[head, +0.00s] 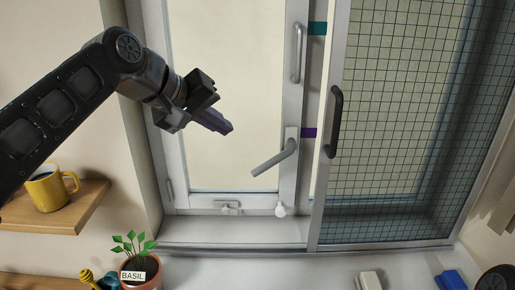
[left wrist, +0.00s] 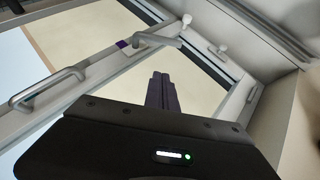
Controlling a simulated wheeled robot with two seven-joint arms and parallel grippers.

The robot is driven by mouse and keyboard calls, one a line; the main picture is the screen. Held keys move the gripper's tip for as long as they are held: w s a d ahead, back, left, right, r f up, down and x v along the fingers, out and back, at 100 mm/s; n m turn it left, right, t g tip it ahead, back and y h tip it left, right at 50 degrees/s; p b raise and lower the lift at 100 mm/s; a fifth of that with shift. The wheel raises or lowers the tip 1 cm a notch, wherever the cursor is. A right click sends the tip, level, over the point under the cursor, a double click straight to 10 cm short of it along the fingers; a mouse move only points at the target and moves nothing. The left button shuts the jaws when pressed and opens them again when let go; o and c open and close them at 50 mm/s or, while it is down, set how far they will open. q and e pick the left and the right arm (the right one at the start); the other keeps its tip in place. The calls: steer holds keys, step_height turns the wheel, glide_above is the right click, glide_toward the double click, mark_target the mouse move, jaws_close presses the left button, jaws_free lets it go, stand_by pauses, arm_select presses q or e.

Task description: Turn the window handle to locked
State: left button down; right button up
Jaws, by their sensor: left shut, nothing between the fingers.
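The window handle (head: 274,159) is a grey lever on the right stile of the pale window sash. Its lever slants down and left from its pivot plate. In the left wrist view the handle (left wrist: 157,40) shows beyond the fingers. My left gripper (head: 221,126) is shut and empty, left of and above the handle's free end and apart from it in the picture. Its fingers also show in the left wrist view (left wrist: 160,90). A purple mark (head: 308,132) is on the frame beside the pivot, and a teal mark (head: 317,28) is higher up. My right gripper is not in view.
A fixed pull handle (head: 298,53) is above the lever. A mesh screen (head: 400,110) with a black handle (head: 334,122) stands close on the right. A basil pot (head: 142,271) and a yellow mug (head: 50,188) on a shelf are at lower left.

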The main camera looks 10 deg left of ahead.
arm_select(q)
steer(key=shift+w+f, duration=0.1)
steer(key=shift+f, duration=0.05)
steer(key=p, duration=0.2)
glide_above(255, 174)
step_height(255, 174, down, 9)
steer(key=shift+r, duration=0.1)
steer(key=shift+d+f, duration=0.3)
steer(key=shift+f, duration=0.1)
